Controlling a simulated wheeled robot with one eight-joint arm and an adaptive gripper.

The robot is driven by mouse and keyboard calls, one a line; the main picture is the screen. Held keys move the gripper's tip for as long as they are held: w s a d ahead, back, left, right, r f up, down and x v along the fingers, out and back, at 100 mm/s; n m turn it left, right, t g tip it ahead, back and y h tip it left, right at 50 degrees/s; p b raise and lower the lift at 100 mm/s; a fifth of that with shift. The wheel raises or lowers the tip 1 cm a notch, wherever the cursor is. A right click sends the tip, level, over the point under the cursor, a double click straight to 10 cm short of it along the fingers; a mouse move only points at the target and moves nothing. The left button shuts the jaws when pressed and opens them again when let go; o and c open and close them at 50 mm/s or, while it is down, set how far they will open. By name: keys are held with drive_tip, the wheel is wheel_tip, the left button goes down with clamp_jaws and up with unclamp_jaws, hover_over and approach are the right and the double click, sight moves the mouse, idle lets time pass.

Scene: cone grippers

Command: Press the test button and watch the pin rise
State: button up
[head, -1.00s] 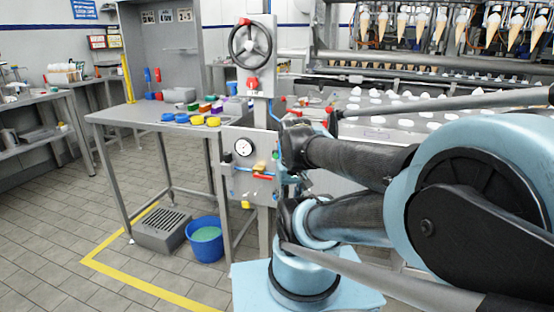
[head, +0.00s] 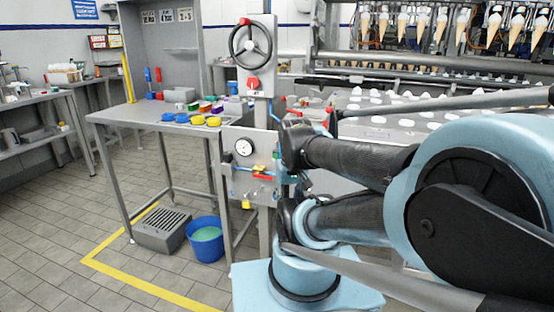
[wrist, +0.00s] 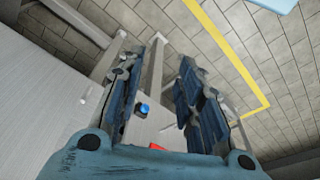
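In the wrist view my gripper (wrist: 171,52) is open, its two dark blue fingers apart with nothing between the tips. A small blue button (wrist: 142,108) on a grey surface shows between the fingers, nearer the left one. I cannot tell how far it is from them. A red part (wrist: 157,146) shows just above the wrist housing. In the head view a grey panel (head: 238,182) carries a round white gauge (head: 243,147) and a red and yellow part (head: 261,172). My arm reaches beside this panel, and my gripper cannot be made out there. I cannot make out the pin.
A handwheel (head: 250,45) stands above the panel on a grey post. A metal table (head: 140,112) with coloured items is to the left. A blue bucket (head: 205,240) and a grey grated box (head: 160,229) stand on the floor below. A conveyor (head: 380,128) lies behind my arm.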

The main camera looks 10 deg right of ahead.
clamp_jaws()
idle(1.1)
